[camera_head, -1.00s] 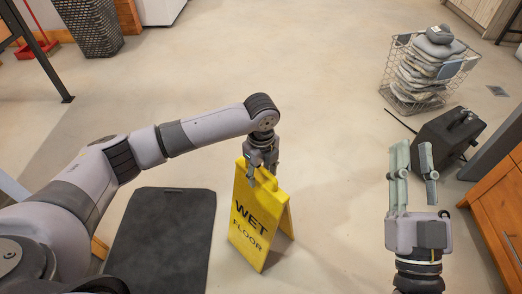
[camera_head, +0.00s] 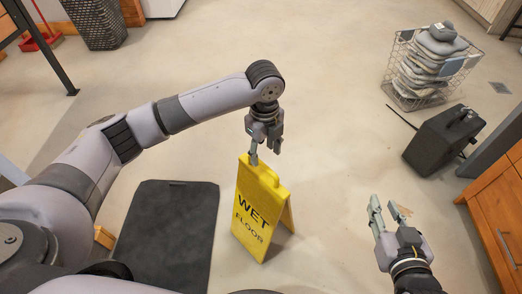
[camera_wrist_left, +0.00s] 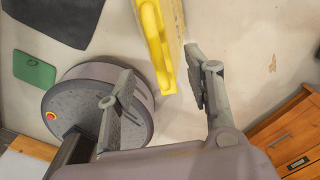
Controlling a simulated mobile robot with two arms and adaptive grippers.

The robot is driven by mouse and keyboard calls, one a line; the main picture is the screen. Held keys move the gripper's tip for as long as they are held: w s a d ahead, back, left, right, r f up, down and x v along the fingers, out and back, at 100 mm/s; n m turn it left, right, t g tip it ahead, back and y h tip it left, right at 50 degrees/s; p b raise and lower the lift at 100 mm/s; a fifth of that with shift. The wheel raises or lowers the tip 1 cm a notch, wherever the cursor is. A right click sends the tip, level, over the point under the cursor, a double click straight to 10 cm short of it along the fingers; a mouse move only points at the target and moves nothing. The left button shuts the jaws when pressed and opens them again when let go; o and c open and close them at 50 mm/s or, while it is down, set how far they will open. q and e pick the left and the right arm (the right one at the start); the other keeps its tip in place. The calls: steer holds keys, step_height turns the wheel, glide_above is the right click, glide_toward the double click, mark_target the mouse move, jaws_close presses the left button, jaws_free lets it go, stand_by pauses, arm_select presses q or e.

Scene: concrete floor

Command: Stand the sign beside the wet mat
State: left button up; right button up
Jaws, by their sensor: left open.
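The yellow folding sign (camera_head: 258,216), marked "WET FLOOR", stands upright and spread on the floor. It is just right of the dark mat (camera_head: 165,240), with a narrow strip of floor between them. My left gripper (camera_head: 266,157) is open and empty above the sign's top handle. In the left wrist view the sign's yellow top (camera_wrist_left: 154,42) lies near my open left fingers (camera_wrist_left: 155,88), and the mat (camera_wrist_left: 60,18) is at the upper left. My right gripper (camera_head: 389,212) is open and empty over bare floor, right of the sign.
A wire basket of folded cloths (camera_head: 426,70) and a black box with a handle (camera_head: 441,140) stand at the right. Wooden drawers (camera_head: 499,215) are at the right edge. A dark woven basket (camera_head: 96,22) is at the back left. The middle floor is clear.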

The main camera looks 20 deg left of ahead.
arm_select(q)
steer(key=s+d+f+n+t+h, duration=0.1)
steer(key=s+d+n+t+h, duration=0.25)
steer(key=d, duration=0.35)
steer(key=s+d+f+n+t+h, duration=0.1)
steer(key=s+d+n+t+h, duration=0.15)
steer(key=d+n+h, duration=0.4)
steer(key=s+a+r+n+t+y, duration=0.2)
steer(key=a+n+t+y, duration=0.1)
steer(key=a+n, duration=0.2)
steer(key=s+a+r+n+t+y, duration=0.2)
steer(key=a+n, duration=0.4)
steer(key=a, duration=0.3)
steer(key=shift+a+r+t+y, duration=0.15)
steer(key=shift+r+t+y, duration=0.65)
steer(key=shift+t+y, duration=0.3)
steer(key=shift+f, duration=0.1)
